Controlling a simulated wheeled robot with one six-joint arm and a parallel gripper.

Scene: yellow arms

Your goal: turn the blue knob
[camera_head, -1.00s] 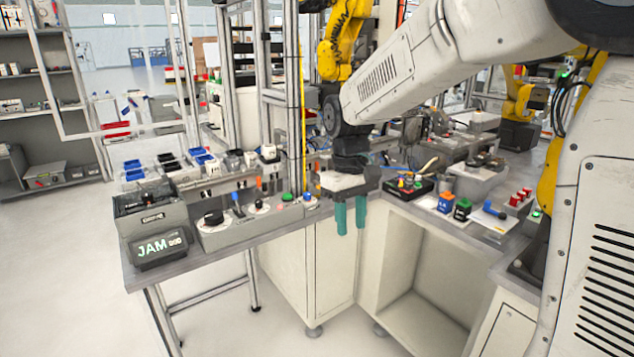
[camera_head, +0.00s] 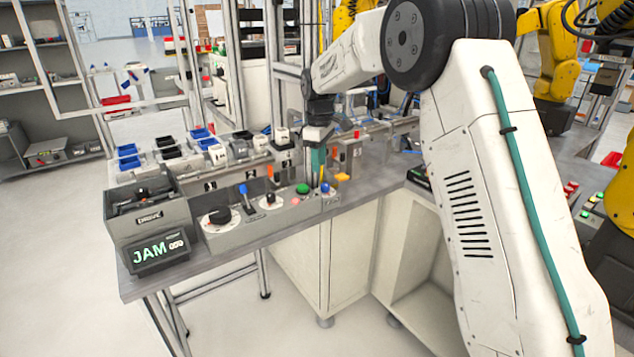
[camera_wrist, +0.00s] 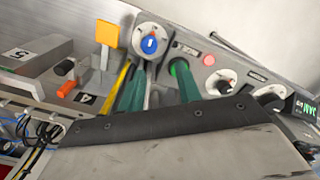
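The blue knob (camera_wrist: 149,45) sits on a round white dial at the end of the grey control panel. In the head view it (camera_head: 326,187) is small, at the panel's right end. My gripper (camera_wrist: 159,74) shows two green fingers with a clear gap between them and nothing held. In the wrist view the knob appears just beyond the fingertips, nearer the left finger. In the head view my gripper (camera_head: 318,178) points down, just above and behind the knob. I cannot tell whether a finger touches the panel.
A green button (camera_head: 303,188), a black knob (camera_head: 220,214) and a small blue-handled lever (camera_head: 243,191) are on the same panel. A yellow plate (camera_wrist: 107,34) stands close beside the blue knob. A JAM display box (camera_head: 157,250) is at the bench's left end.

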